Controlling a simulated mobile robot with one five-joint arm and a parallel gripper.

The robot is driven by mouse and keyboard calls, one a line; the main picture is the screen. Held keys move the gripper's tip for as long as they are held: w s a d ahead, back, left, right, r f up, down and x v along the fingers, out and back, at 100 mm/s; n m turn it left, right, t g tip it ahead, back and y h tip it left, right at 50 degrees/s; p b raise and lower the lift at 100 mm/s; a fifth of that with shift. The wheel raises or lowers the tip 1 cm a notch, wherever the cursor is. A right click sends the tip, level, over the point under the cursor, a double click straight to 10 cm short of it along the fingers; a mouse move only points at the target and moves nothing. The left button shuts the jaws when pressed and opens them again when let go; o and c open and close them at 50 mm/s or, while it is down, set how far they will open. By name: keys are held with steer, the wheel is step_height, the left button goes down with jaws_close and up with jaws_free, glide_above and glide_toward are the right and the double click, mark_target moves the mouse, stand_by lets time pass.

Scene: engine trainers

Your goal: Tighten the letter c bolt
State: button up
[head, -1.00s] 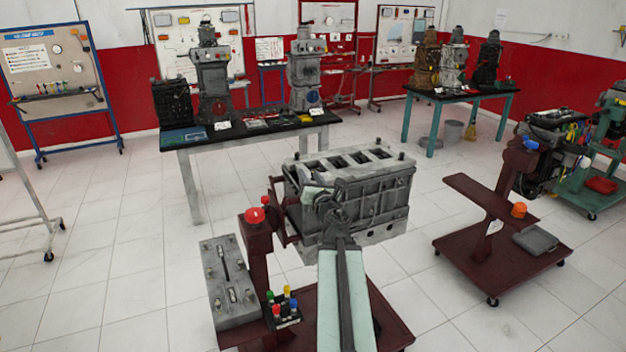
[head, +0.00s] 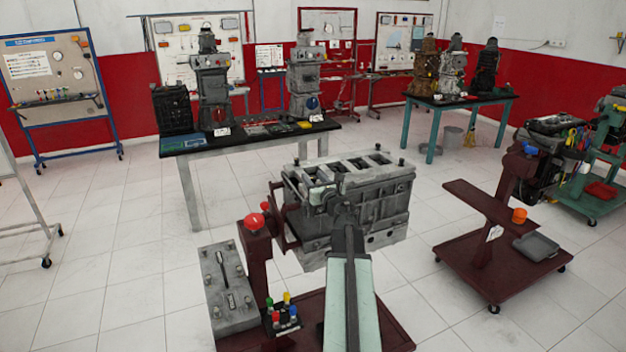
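The grey engine block (head: 378,208) is mounted on a dark red stand (head: 259,262) in the middle of the head view. Small dark bolt-like knobs stand at its top corners, one at the right (head: 402,161) and one at the back (head: 377,147). No letter is readable on any of them, so I cannot tell which is the letter c bolt. My arm reaches up from the bottom. My gripper (head: 322,193) is in front of the block's left side and overlaps it in the picture. Its fingers are too small and dark to tell open from shut. Whether it touches the block cannot be told.
A grey plate (head: 229,290) and a holder with coloured-top tools (head: 284,314) are on the stand's left side, below a red knob (head: 254,221). A second dark red stand (head: 500,247) is at the right. A workbench (head: 250,140) stands behind. White floor lies open between.

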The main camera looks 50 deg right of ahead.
jaws_close()
steer(key=shift+a, duration=0.15)
